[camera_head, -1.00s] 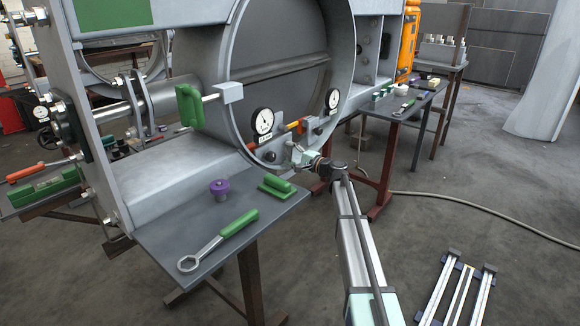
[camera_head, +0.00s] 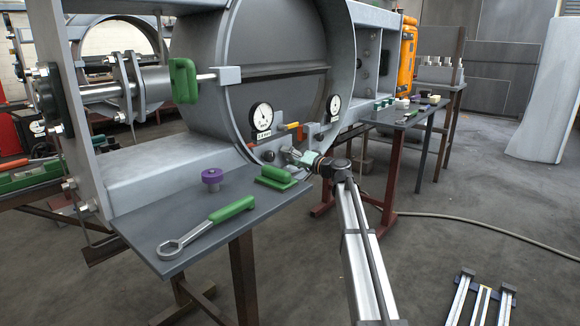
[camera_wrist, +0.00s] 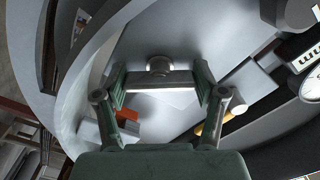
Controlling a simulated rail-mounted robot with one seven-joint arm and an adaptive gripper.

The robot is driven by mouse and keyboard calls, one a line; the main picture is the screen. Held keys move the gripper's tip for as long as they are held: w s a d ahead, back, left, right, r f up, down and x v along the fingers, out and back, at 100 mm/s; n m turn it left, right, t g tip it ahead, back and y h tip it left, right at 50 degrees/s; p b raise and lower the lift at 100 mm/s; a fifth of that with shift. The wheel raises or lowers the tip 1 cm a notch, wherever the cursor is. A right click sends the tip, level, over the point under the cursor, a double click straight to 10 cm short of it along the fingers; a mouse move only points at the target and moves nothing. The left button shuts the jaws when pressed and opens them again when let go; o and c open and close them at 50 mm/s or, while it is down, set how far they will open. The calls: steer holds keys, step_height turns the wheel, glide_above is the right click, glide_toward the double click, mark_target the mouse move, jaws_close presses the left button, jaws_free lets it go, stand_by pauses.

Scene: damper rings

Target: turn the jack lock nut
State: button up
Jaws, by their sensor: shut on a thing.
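In the head view my gripper (camera_head: 294,156) is at the lower rim of the big grey ring (camera_head: 238,112). In the wrist view its two green fingers (camera_wrist: 160,84) stand well apart, on either side of a flat-faced grey metal piece, which looks like the jack lock nut (camera_wrist: 158,80). The fingers are shut on it. A round metal stud end (camera_wrist: 159,65) shows just beyond it. In the head view the nut is too small and too covered by the gripper to make out.
Two dial gauges (camera_head: 262,117) and (camera_head: 333,105) sit near the ring's lower rim. A table (camera_head: 150,225) at the front left carries a ring spanner (camera_head: 208,228), a purple knob (camera_head: 212,177) and a green-handled block (camera_head: 275,178). Another table (camera_head: 412,117) stands right.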

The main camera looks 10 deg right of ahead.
steer(key=o, duration=1.3)
steer(key=shift+w+a+r, duration=0.1)
steer(key=shift+w, duration=0.05)
steer(key=shift+v, duration=1.15)
steer(key=v, duration=0.6)
steer(key=shift+c, duration=0.2)
